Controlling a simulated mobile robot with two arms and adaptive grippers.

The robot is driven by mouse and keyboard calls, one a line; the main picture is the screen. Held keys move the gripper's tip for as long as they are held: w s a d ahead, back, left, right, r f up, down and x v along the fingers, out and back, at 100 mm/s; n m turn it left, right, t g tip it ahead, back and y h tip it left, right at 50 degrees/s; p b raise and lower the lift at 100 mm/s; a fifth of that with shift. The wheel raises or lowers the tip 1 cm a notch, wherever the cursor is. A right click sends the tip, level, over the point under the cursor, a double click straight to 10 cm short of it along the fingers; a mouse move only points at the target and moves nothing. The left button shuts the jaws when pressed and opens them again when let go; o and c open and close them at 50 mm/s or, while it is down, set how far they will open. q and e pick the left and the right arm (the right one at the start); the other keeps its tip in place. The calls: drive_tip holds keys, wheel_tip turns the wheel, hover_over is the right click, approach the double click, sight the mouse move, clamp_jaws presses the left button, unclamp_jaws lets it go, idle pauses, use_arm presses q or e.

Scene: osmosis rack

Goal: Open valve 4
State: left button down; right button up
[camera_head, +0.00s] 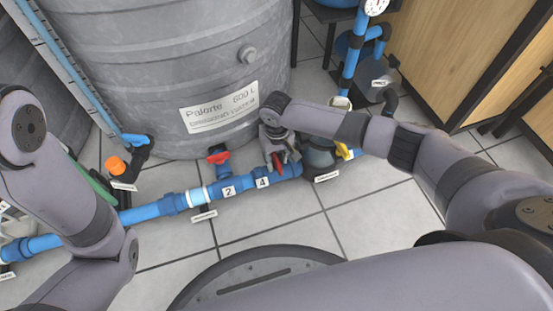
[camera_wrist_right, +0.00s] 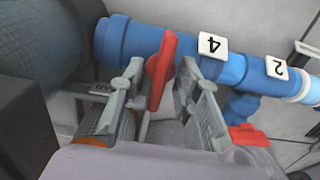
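The valve labelled 4 sits on the blue pipe at the foot of the grey tank. Its label (camera_head: 262,183) shows in the head view and its red handle (camera_head: 279,165) is partly covered by my gripper. My right gripper (camera_head: 275,156) reaches down over this handle. In the right wrist view the red handle (camera_wrist_right: 161,70) stands upright between the two fingers of the right gripper (camera_wrist_right: 162,72). The fingers are apart, one on each side, with a visible gap at the right finger. Contact at the left finger is unclear. My left arm shows, but its gripper is out of view.
A second red handle (camera_head: 218,155) stands left, near label 2 (camera_head: 229,191). The grey tank (camera_head: 170,60) rises close behind the pipe. An orange knob (camera_head: 115,165) is further left and a yellow handle (camera_head: 343,151) is right of my gripper. Tiled floor in front is clear.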

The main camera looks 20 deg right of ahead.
clamp_jaws()
idle(0.3)
